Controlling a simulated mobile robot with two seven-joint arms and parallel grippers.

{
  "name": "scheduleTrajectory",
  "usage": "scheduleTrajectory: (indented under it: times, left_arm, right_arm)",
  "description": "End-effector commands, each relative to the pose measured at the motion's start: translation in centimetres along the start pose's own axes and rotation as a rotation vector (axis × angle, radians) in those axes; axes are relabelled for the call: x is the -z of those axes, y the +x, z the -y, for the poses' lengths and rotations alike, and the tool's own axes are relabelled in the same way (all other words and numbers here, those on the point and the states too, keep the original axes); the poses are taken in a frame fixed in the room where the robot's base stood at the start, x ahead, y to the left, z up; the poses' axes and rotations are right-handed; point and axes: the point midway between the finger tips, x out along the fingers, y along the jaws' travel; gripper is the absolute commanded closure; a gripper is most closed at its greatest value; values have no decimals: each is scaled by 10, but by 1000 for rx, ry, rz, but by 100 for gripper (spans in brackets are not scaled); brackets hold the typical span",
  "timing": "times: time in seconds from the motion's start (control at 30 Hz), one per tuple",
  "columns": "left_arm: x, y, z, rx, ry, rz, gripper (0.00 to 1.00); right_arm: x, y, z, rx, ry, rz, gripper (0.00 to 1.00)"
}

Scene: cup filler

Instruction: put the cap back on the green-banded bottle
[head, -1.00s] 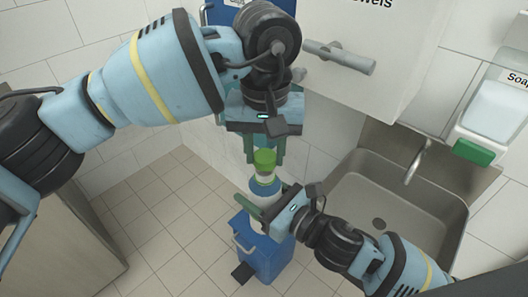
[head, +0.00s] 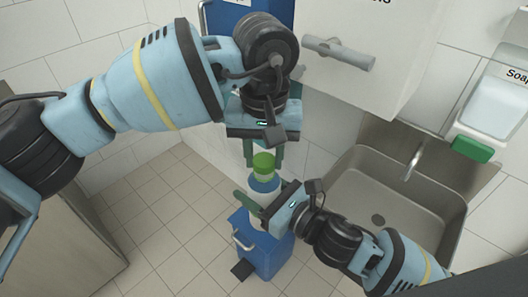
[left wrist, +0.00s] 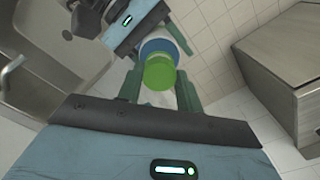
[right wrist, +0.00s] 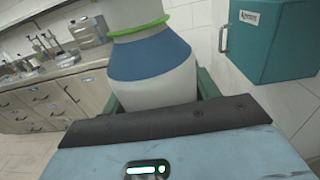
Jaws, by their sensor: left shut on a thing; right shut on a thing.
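The bottle (head: 264,186) is white with a blue band and a thin green ring. It stands upright in the head view, and its body fills the right wrist view (right wrist: 150,80). My right gripper (head: 258,204) is shut on the bottle's body. The green cap (head: 263,160) is right over the bottle's top. My left gripper (head: 262,156) reaches down from above and is shut on the cap, which shows between its fingers in the left wrist view (left wrist: 160,72). The cap hides the bottle's mouth, and I cannot tell whether the two touch.
A blue pedal bin (head: 264,252) stands on the tiled floor below the bottle. A steel sink (head: 345,205) is at the right, with a soap dispenser (head: 492,105) above it. A white towel dispenser (head: 385,75) hangs at the top. Open floor (head: 165,230) lies to the left.

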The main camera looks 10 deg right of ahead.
Motion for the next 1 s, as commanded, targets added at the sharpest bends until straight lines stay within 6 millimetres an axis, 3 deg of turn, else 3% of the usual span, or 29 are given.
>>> scheduleTrajectory:
  times: [0.63,0.67,0.73,0.87,1.0]
  left_arm:
    - [0,11,0,1,0,0,88]
    - [0,11,0,1,1,0,88]
    - [0,11,0,1,12,0,88]
    - [0,10,1,1,119,-1,88]
    - [1,10,1,1,336,-2,88]
  right_arm:
    - [0,0,0,0,0,0,81]
    - [0,0,0,0,0,0,100]
    - [0,0,0,0,0,0,100]
    - [0,0,0,0,0,0,100]
    - [0,0,0,0,0,0,100]
